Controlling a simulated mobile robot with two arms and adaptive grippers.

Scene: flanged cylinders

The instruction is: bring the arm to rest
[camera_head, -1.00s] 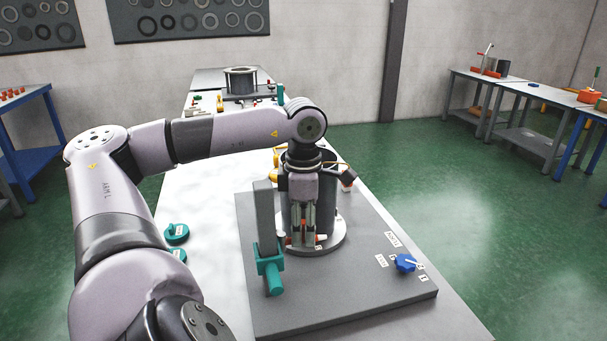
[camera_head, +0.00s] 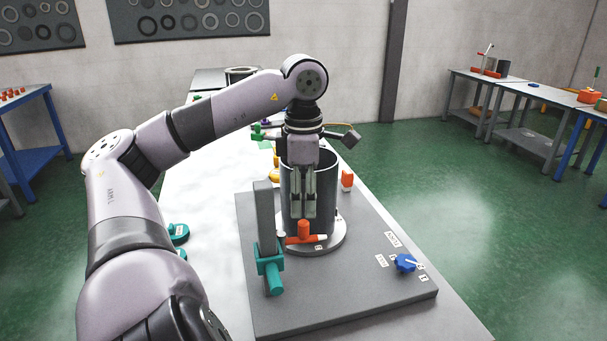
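My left gripper (camera_head: 303,215) hangs pointing down in front of the grey flanged cylinder (camera_head: 325,190). Its two fingers show a narrow gap and hold nothing that I can see. The fingertips are just above an orange-red clamp handle (camera_head: 304,231), apart from it as far as I can tell. The cylinder stands upright, its light round flange (camera_head: 337,239) on a dark grey plate (camera_head: 370,290). The gripper hides part of the cylinder's wall. My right gripper is not in view.
A teal clamp (camera_head: 270,265) sits by a grey upright post (camera_head: 264,210) left of the cylinder. Another orange clamp (camera_head: 347,179) is behind it. A blue knob (camera_head: 404,262) is at the plate's right. The white table (camera_head: 215,210) is partly clear at left.

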